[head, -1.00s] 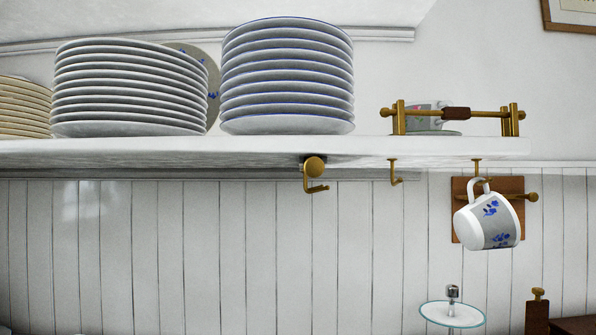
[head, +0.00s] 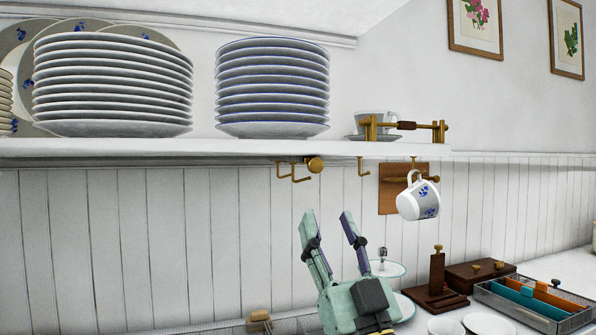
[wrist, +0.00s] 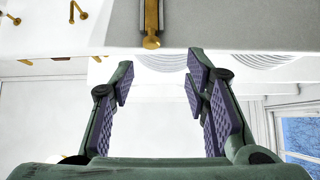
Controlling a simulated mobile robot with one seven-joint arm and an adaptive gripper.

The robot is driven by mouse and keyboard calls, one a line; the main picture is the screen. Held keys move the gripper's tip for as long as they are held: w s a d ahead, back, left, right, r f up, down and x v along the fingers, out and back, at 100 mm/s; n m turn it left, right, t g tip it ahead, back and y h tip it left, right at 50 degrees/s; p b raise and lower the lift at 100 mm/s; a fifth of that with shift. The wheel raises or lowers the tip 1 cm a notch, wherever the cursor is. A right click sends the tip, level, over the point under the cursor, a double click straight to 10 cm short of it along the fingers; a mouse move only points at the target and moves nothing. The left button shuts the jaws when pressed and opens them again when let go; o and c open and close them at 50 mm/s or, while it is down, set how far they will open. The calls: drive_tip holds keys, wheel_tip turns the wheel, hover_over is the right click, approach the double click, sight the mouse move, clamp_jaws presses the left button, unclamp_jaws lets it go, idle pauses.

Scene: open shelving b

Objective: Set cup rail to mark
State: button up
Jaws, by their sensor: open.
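The cup rail appears to be the brass bar under the white shelf; its round brass knob (head: 315,164) and hooks (head: 284,170) show in the head view. The wrist view shows a brass bar (wrist: 152,18) under the shelf, its end near the front edge. My gripper (head: 328,215) is open and empty, fingers pointing up, below the knob in the picture. In the wrist view the bar end lies above the gap between my fingertips (wrist: 160,76), apart from them. I cannot make out a mark.
Plate stacks (head: 272,90) and a low brass rail with a brown grip (head: 406,126) stand on the shelf (head: 150,148). A patterned mug (head: 420,200) hangs at right. Below are a glass disc (head: 386,268), dark wooden boxes (head: 480,272) and a divided tray (head: 535,300).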

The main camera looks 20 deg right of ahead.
sight(317, 170)
drive_tip(key=p+x, duration=0.1)
drive_tip(key=x, duration=0.2)
drive_tip(key=p+x, duration=0.2)
drive_tip(key=x, duration=0.2)
drive_tip(key=d+p+x, duration=0.1)
drive_tip(key=x, duration=0.2)
drive_tip(key=shift+w+d+r, duration=0.1)
drive_tip(key=shift+d+r, duration=0.05)
clamp_jaws()
idle(0.4)
